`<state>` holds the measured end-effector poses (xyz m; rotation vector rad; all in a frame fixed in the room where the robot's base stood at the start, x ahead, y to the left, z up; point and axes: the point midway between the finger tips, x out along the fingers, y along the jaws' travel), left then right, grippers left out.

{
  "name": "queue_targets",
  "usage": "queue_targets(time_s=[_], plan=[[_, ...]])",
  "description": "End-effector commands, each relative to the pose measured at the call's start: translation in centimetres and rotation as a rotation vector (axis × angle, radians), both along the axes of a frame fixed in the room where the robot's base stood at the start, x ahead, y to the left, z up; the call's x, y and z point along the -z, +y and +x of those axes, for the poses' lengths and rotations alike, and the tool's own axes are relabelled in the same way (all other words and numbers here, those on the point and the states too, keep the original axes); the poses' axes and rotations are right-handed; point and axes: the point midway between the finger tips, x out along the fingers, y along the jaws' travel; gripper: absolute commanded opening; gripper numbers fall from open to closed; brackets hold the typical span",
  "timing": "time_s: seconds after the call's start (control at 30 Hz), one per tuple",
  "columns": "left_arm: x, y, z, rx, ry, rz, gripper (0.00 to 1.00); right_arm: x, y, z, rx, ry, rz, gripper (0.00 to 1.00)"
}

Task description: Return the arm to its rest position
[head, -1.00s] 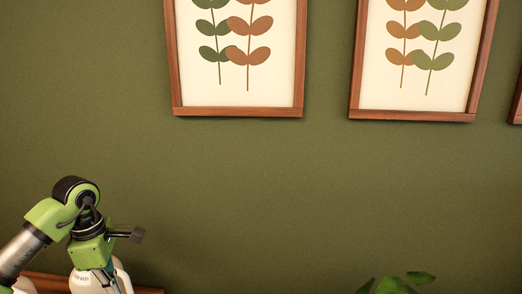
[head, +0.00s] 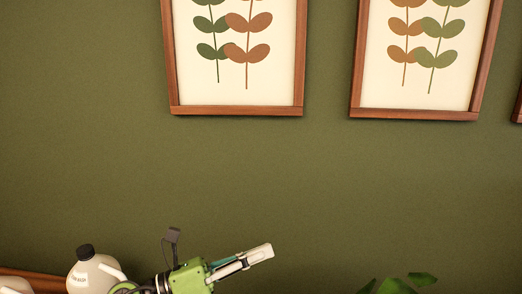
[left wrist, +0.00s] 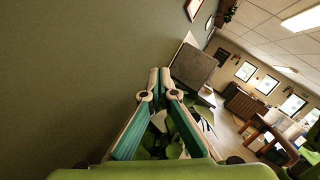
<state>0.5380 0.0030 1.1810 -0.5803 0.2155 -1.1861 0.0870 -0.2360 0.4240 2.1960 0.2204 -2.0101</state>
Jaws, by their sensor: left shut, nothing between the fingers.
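My left gripper (head: 258,255) shows at the bottom of the head view, pointing right and slightly up in front of the green wall. Its fingers are together with nothing between them. In the left wrist view the fingertips of the left gripper (left wrist: 160,75) meet, with the room beyond them. Most of my left arm is below the head view's lower edge. My right gripper is in neither view.
A white jug (head: 88,275) with a black cap stands at the lower left, near a wooden edge (head: 30,274). Plant leaves (head: 395,285) show at the bottom right. Framed leaf pictures (head: 236,108) hang on the wall. The wrist view shows a grey panel (left wrist: 194,65) and furniture.

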Motion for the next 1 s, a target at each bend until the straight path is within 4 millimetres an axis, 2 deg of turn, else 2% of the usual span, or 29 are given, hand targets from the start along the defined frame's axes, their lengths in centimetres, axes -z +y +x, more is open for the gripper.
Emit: queue_targets(time_s=[0.1,0.17,0.23,0.27,0.37,0.4,0.47,0.5,0.57,0.6,0.7,0.8,1.0], plan=[[-2.9,2.6,1.3,-0.151,0.200,-0.355,0.00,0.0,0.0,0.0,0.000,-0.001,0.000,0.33],[-3.3,5.0,2.3,-0.238,0.316,-0.528,0.00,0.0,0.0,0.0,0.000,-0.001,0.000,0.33],[-2.5,8.2,3.3,-0.346,0.463,-0.717,0.00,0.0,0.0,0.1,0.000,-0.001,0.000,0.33],[-1.8,9.6,3.7,-0.394,0.528,-0.795,0.00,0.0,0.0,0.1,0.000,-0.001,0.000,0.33],[2.4,14.5,4.1,-0.565,0.758,-1.042,0.00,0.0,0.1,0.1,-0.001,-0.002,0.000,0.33],[4.6,16.2,3.8,-0.639,0.853,-1.133,0.00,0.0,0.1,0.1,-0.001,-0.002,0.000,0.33],[8.5,18.6,2.8,-0.753,0.997,-1.259,0.00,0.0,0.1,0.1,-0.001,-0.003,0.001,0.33],[11.1,19.8,1.7,-0.830,1.091,-1.332,0.00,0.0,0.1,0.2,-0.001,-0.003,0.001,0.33],[15.0,21.2,-0.3,-0.944,1.226,-1.430,0.00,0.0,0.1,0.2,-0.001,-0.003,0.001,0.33],[17.6,21.8,-1.9,-1.018,1.315,-1.488,0.00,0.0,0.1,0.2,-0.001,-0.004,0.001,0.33],[23.1,22.6,-6.7,-1.204,1.514,-1.595,0.00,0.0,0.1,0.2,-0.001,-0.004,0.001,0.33],[26.9,22.5,-11.3,-1.361,1.674,-1.660,0.00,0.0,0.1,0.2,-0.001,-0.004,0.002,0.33],[31.1,21.5,-19.0,-1.605,1.900,-1.710,0.00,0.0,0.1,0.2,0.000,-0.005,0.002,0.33]])
